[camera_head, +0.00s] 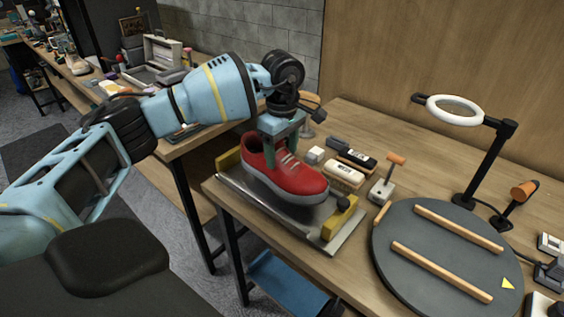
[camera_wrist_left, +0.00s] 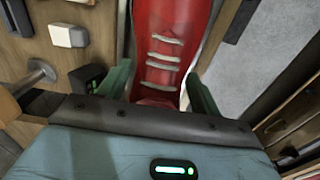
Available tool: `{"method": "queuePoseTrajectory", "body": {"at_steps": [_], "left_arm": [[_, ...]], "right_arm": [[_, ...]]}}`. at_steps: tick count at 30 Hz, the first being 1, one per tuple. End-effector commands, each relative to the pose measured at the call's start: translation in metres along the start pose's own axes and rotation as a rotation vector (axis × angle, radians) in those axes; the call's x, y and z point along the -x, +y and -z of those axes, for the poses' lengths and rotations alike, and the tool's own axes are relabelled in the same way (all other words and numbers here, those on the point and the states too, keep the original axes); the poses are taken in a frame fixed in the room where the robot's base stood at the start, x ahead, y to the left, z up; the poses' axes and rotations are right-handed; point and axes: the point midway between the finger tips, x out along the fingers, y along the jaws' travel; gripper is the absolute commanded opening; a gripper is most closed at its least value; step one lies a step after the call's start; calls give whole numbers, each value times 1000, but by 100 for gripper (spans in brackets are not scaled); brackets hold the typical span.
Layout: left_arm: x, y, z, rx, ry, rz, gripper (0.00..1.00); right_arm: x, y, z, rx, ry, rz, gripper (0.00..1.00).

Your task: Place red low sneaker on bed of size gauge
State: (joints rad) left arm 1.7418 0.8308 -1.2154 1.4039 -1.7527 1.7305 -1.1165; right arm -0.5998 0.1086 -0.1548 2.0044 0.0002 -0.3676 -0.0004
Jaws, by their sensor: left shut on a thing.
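The red low sneaker (camera_head: 296,177), with a grey sole and pale laces, is on or just above the bed of the size gauge (camera_head: 325,233). I cannot tell whether the sole touches the bed. The gauge is a metal plate with yellow blocks at both ends, at the table's front left edge. My left gripper (camera_head: 284,143) comes down from above and is shut on the sneaker near its heel opening. In the left wrist view, the fingers (camera_wrist_left: 158,92) lie on both sides of the sneaker (camera_wrist_left: 172,45), with the laces between them. My right gripper is not in view.
Brushes (camera_head: 345,174) and small blocks lie behind the gauge, next to a small stand with an orange handle (camera_head: 396,159). A round grey turntable (camera_head: 430,265) with two wooden bars is to the right. A ring lamp (camera_head: 455,110) stands behind it.

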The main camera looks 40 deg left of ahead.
Motion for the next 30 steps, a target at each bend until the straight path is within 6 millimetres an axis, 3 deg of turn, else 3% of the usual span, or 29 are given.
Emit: {"method": "queuePoseTrajectory", "body": {"at_steps": [11, 21, 22, 27, 30], "left_arm": [[-35, 0, 0, 1, -1, 1, 15], [-39, 0, 0, 0, -1, 0, 15], [-39, 0, 0, 0, 0, 1, 67], [-39, 0, 0, 0, 0, 1, 87], [-39, 0, 0, 0, 0, 1, 87]], "right_arm": [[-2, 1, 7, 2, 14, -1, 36], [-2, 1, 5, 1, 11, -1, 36], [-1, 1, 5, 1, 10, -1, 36], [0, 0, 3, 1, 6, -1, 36], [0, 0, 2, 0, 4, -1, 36]]}}
